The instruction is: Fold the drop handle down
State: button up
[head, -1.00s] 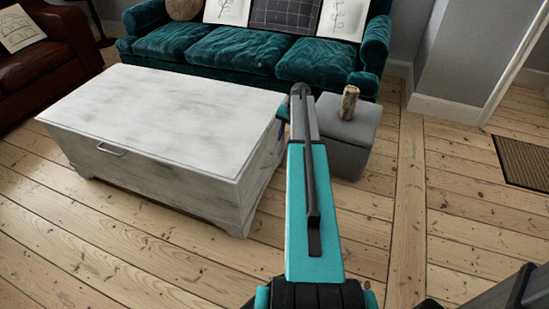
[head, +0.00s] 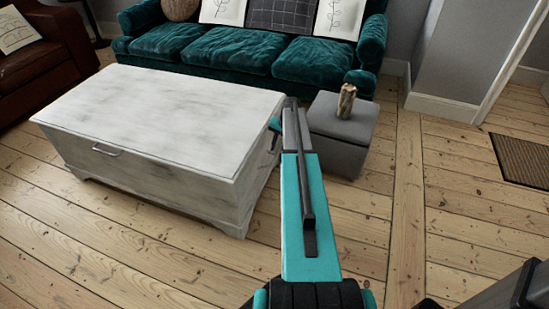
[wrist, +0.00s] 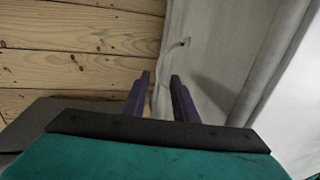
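A whitewashed wooden chest (head: 160,110) stands on the floorboards, with a metal handle (head: 106,151) on its front face. In the head view the gripper (head: 274,140) is mostly hidden behind my arm, near the chest's right end.
A grey box-like stool (head: 340,135) with a wooden ornament (head: 347,100) on it stands close right of my arm. A teal sofa (head: 245,50) is behind the chest, and a brown leather seat (head: 45,60) at the left. Floor is free in front and at right.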

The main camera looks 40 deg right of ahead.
jog(key=x, duration=0.6)
jog(key=shift+b, duration=0.45)
jog(key=shift+f, duration=0.15)
grip_shut()
